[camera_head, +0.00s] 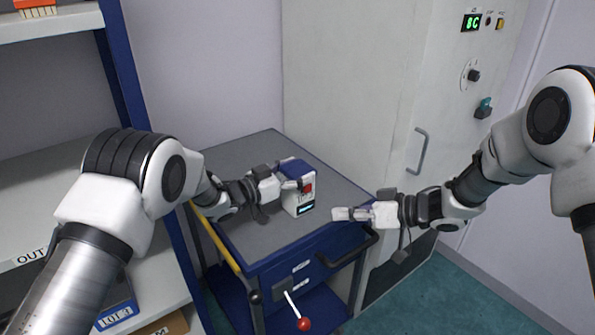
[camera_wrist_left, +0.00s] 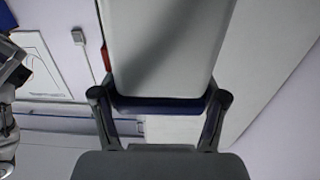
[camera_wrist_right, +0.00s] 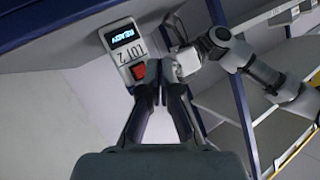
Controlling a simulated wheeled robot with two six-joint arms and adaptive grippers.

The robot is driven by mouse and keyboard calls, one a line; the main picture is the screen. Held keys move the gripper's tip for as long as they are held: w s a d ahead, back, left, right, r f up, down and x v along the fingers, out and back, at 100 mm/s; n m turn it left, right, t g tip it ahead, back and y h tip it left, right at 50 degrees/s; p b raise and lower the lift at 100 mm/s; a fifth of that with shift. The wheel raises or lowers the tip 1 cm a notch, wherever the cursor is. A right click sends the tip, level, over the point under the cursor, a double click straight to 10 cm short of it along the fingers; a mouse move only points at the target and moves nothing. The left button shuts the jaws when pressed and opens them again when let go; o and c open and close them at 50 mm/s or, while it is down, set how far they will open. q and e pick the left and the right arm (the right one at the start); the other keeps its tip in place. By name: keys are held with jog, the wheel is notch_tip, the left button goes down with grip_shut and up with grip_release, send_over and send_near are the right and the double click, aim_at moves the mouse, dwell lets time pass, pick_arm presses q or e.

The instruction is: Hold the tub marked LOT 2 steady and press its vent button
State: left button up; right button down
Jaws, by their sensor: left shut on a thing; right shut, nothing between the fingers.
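The tub marked LOT 2 (camera_head: 299,205) is white with a blue lid, standing on the cart top. Its red vent button (camera_head: 308,188) and lit display (camera_head: 306,210) face my right arm. My left gripper (camera_head: 294,184) is shut on the tub near the lid; in the left wrist view its fingers (camera_wrist_left: 160,100) flank the tub's blue lid (camera_wrist_left: 165,108). My right gripper (camera_head: 340,214) is shut and empty, to the right of the tub. In the right wrist view its closed fingertips (camera_wrist_right: 160,88) appear beside the red button (camera_wrist_right: 138,72), below the LOT 2 label (camera_wrist_right: 131,53).
The grey cart top (camera_head: 265,160) has bare room around the tub. A dark handle (camera_head: 345,250) and a red-knobbed lever (camera_head: 303,323) are on its front. A tall pale cabinet (camera_head: 345,100) stands behind.

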jog(key=n+g, duration=0.2)
jog(key=n, duration=0.1)
send_near(299, 196)
jog(key=shift+h, duration=0.3)
jog(key=x, duration=0.4)
jog(key=shift+s+a, duration=0.25)
jog(key=shift+a, duration=0.1)
dwell(0.6)
jog(key=shift+w+a, duration=0.25)
jog(key=shift+w, duration=0.1)
jog(key=shift+s, duration=0.1)
jog(key=shift+s+d+r, duration=0.1)
jog(key=shift+s+d, duration=0.1)
jog(key=shift+s, duration=0.05)
jog(key=shift+s+d, duration=0.1)
